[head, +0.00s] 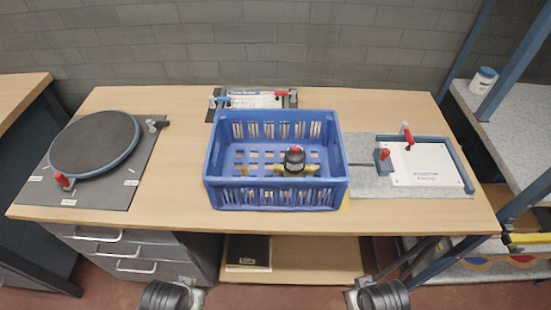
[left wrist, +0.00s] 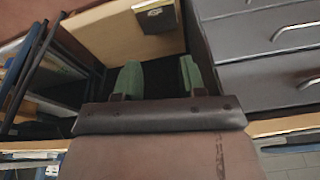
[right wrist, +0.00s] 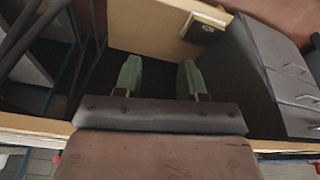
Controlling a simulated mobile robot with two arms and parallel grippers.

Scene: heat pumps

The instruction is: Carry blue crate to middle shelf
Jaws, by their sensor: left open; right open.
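The blue crate (head: 277,197) stands upright on the wooden workbench (head: 170,185), near its middle. Inside it is a black and brass pump part with a red cap (head: 294,160). A shelf rack (head: 520,130) with blue posts and grey boards stands at the right edge of the head view; only part of it shows. My left gripper (left wrist: 157,75) is open and empty, its green fingers apart below the bench front. My right gripper (right wrist: 158,75) is also open and empty. In the head view only my dark arm parts show at the bottom edge, well apart from the crate.
A round turntable (head: 95,145) on a dark mat is at the bench's left. A white fixture board (head: 425,165) with red clamps lies right of the crate, and a clipboard-like fixture (head: 255,98) lies behind it. Grey drawers (head: 130,255) are under the bench. A white tub (head: 483,80) stands on the rack.

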